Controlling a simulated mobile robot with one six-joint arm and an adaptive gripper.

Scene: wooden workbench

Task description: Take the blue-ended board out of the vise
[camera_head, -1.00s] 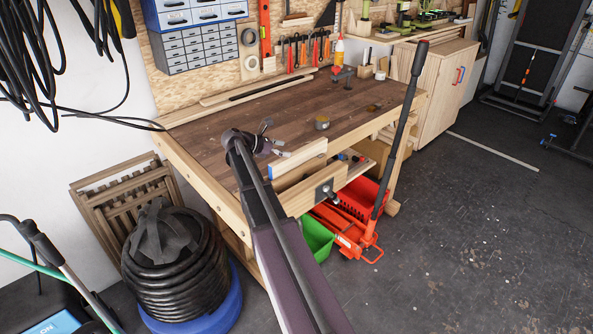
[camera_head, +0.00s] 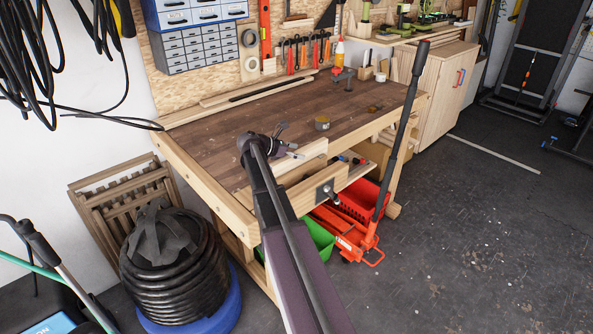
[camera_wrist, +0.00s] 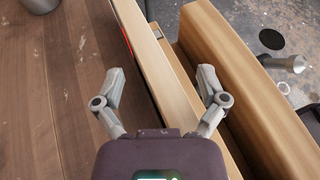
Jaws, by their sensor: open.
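The pale wooden board (camera_head: 310,150) stands on edge at the vise, along the front of the bench. Its blue end, seen in the earlier head view, is now hidden behind my arm. The vise's wooden front jaw (camera_head: 308,192) is below and in front of the board; the jaw also shows in the wrist view (camera_wrist: 240,75). My gripper (camera_wrist: 160,72) is open and empty, its fingers on either side of the board (camera_wrist: 153,65) as seen from above. I cannot tell how far above the board the fingertips are. In the head view my gripper (camera_head: 289,142) is near the board.
The dark workbench top (camera_head: 235,125) is mostly clear. A round tin (camera_head: 322,123) stands behind the board. The vise's metal screw (camera_head: 327,191) sticks out in front. A red crate (camera_head: 362,200), a green bin (camera_head: 320,237) and an orange jack (camera_head: 350,240) with a tall handle stand below.

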